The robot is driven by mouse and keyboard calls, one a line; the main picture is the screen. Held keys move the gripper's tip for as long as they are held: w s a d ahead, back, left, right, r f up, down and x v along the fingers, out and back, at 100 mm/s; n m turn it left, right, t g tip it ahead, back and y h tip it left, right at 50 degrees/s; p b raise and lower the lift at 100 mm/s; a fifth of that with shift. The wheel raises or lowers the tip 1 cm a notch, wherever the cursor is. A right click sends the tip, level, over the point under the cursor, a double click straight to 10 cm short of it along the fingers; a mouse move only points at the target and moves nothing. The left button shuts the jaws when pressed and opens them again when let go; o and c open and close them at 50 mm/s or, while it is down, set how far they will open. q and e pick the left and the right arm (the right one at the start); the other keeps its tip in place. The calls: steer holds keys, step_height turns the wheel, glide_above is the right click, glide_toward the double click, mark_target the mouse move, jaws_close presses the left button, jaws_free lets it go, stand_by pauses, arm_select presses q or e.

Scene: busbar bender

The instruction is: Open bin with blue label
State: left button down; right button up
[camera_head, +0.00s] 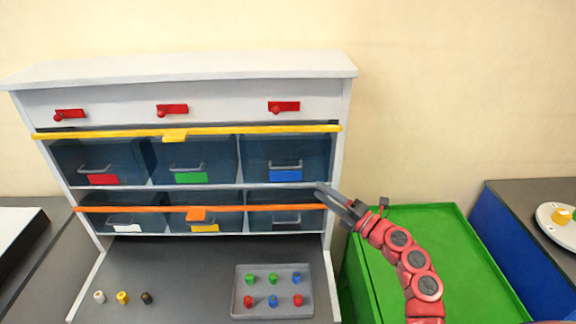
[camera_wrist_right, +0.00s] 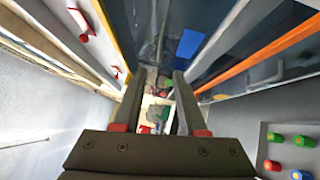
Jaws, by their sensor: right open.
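The bin with the blue label (camera_head: 301,151) is the right one in the upper row of the cabinet. Its blue label (camera_head: 286,175) sits below a grey handle (camera_head: 286,164). In the right wrist view the blue label (camera_wrist_right: 188,45) shows beyond the fingers. A yellow bar (camera_head: 240,130) runs across the top of this row. My right gripper (camera_head: 322,192) is open and empty, close to the cabinet's right edge, right of and slightly below the label. In the wrist view its fingers (camera_wrist_right: 158,82) are apart with nothing between them. My left gripper is out of view.
An orange bar (camera_head: 150,209) crosses the lower row of bins. Red latches (camera_head: 172,109) line the top panel. A grey tray (camera_head: 244,305) with colored pegs lies on the cabinet's base. A green-topped surface (camera_head: 445,265) stands at right.

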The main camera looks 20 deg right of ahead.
mark_target(294, 172)
steer(key=p+x, duration=0.3)
steer(key=x, duration=0.9)
steer(key=shift+a, duration=0.25)
steer(key=shift+f, duration=0.1)
jaws_close()
stand_by(0.6)
